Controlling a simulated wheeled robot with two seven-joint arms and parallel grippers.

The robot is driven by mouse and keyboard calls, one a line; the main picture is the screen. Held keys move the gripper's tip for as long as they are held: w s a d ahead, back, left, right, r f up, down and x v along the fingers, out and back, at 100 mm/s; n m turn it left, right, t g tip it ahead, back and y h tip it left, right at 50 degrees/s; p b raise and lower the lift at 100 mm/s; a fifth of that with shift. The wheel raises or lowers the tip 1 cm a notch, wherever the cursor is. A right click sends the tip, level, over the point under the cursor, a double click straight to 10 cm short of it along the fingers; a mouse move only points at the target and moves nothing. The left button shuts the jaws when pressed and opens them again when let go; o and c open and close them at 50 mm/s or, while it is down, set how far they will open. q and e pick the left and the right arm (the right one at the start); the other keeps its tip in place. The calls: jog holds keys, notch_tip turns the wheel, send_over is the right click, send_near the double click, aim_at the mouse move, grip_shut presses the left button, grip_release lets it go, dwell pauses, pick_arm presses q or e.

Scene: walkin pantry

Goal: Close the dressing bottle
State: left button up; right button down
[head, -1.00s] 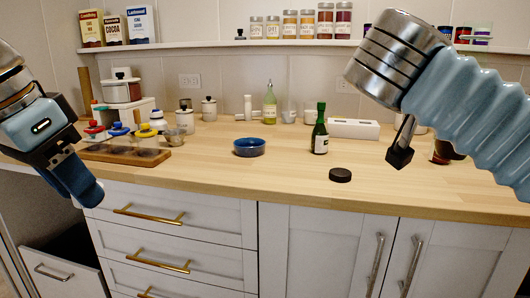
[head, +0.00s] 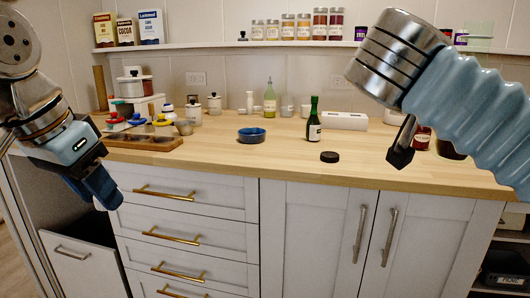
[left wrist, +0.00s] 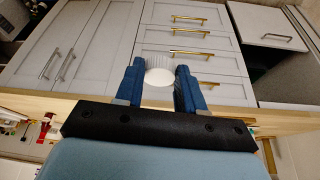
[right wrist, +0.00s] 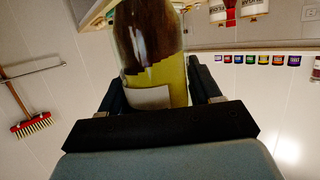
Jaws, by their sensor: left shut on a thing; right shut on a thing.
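My left gripper (head: 98,188) hangs at the left in the head view, in front of the drawers. In the left wrist view its blue fingers (left wrist: 160,86) are shut on a white, ribbed round cap (left wrist: 159,78). My right gripper (right wrist: 160,88) is shut on a bottle with yellow-green contents, a brown upper part and a white label, apparently the dressing bottle (right wrist: 150,45). The bottle's top end is cut off by the frame. In the head view my right arm hides most of the right gripper, and the held bottle does not show. The two grippers are well apart.
The wooden counter (head: 290,168) holds a blue bowl (head: 252,135), a dark green bottle (head: 314,120), a black disc (head: 330,157) and a yellow-green bottle (head: 270,98). Small lidded jars stand around a wooden tray (head: 140,142) at left. A drawer (head: 85,262) stands open at lower left.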

pick_arm(q)
jog(key=w+a+f+n, duration=0.1)
jog(key=w+f, duration=0.6)
jog(key=f, duration=0.3)
jog(key=w+f+n, duration=0.1)
jog(key=w+f, duration=0.6)
jog(key=f, duration=0.4)
pick_arm(e)
jog(key=shift+w, duration=0.1)
pick_arm(q)
jog(key=d+f+m, duration=0.1)
jog(key=d+f, duration=0.3)
jog(key=f, duration=1.2)
jog(key=shift+w+d+f, duration=0.15)
jog(key=shift+w+f, duration=0.2)
pick_arm(e)
jog(key=w+a+f+n+t+y, duration=0.2)
jog(key=w+f, duration=0.1)
jog(key=f, duration=1.3)
jog(key=w+a+f+n+t+y, duration=0.2)
jog(key=w+a+f+n+y, duration=0.1)
jog(key=f, duration=1.3)
jog(key=w+a+f+n+t+y, duration=0.2)
jog(key=w+f, duration=0.3)
jog(key=f, duration=1.1)
jog(key=shift+a+f+n+y, duration=0.25)
jog(key=shift+a+n+y, duration=0.25)
jog(key=shift+n+y, duration=0.15)
jog(key=shift+r, duration=0.1)
